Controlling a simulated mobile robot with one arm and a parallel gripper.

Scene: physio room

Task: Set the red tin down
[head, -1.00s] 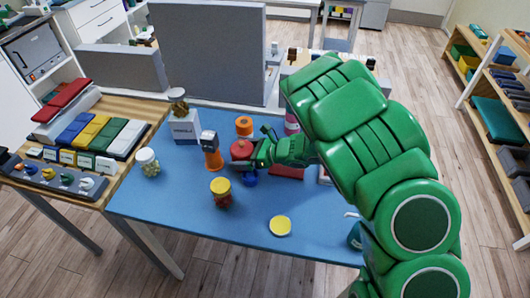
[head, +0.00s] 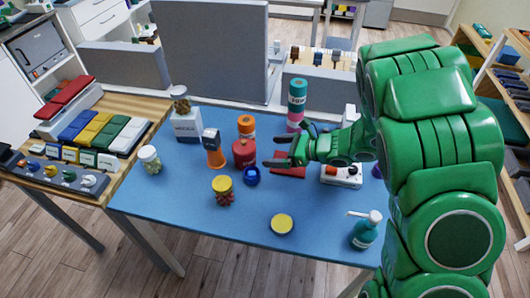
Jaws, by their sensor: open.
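The red tin (head: 243,153) stands upright on the blue table (head: 170,198), in front of an orange roll (head: 246,125) and just behind a small dark blue round thing (head: 251,176). My gripper (head: 274,152) is to the right of the tin, with its two dark fingers apart and pointing left towards it. Nothing is between the fingers, and they look clear of the tin. The tin's base is partly hidden by the blue thing.
Close by stand an orange-and-grey bottle (head: 213,150) and a yellow-lidded jar (head: 222,190). A red flat block (head: 289,170) and a white device (head: 341,176) lie under my arm. A pump bottle (head: 364,230) and a yellow disc (head: 282,224) are nearer the front. The front left tabletop is clear.

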